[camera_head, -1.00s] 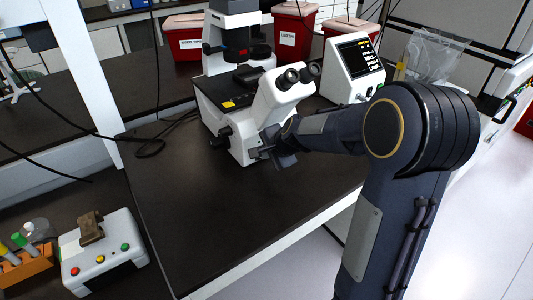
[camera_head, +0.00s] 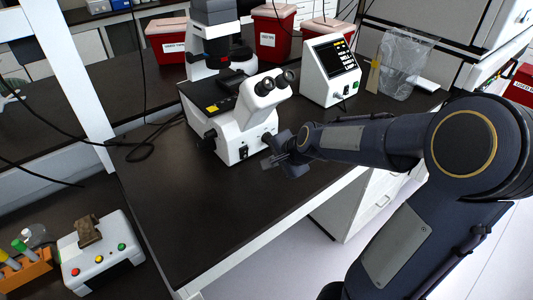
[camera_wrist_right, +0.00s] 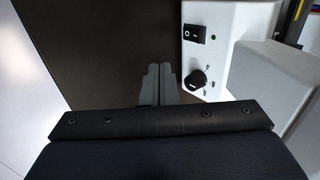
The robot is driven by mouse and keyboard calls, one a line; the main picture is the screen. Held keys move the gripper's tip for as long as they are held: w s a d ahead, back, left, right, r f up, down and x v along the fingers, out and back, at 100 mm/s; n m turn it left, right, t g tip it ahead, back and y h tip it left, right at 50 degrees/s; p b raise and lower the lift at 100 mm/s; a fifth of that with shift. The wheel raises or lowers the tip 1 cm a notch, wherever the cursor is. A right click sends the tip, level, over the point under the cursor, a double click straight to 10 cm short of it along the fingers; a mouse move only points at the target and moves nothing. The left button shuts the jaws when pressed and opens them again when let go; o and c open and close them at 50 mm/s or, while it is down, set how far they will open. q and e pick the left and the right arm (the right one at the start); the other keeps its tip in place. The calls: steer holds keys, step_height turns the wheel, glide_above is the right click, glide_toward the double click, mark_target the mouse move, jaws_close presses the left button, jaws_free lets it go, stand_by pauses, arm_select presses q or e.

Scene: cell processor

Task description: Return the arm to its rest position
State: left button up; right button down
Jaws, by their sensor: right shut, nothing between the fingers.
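My right arm (camera_head: 390,140) comes in from the right in the head view and reaches over the front edge of the bench. Its gripper (camera_head: 272,160) is beside the white microscope (camera_head: 240,125), close to the microscope's lower front corner. In the right wrist view the two grey fingers (camera_wrist_right: 159,84) are together with nothing between them. The microscope's white side (camera_wrist_right: 240,20), with a black switch and a knob, shows just to the right of them. I cannot tell whether the fingers touch it. My left gripper is not in view.
The dark bench top (camera_head: 200,210) is clear in front of the microscope. A white device with a screen (camera_head: 330,70), a clear bag (camera_head: 405,62) and red bins (camera_head: 280,30) stand behind. A small white box with buttons (camera_head: 100,250) and an orange tube rack (camera_head: 25,272) are at lower left.

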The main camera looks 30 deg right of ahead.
steer(key=shift+s+r, duration=0.2)
steer(key=shift+s, duration=0.1)
stand_by(0.4)
steer(key=s+a+r+n+g+y, duration=0.1)
steer(key=s+a+n, duration=0.5)
steer(key=s, duration=0.4)
steer(key=s+a+r+n+g+y, duration=0.1)
steer(key=s+a+r+n+y, duration=0.1)
steer(key=s+a+n, duration=0.5)
steer(key=s+n, duration=0.2)
steer(key=s, duration=0.2)
steer(key=shift+a+g, duration=0.15)
steer(key=shift+g, duration=0.15)
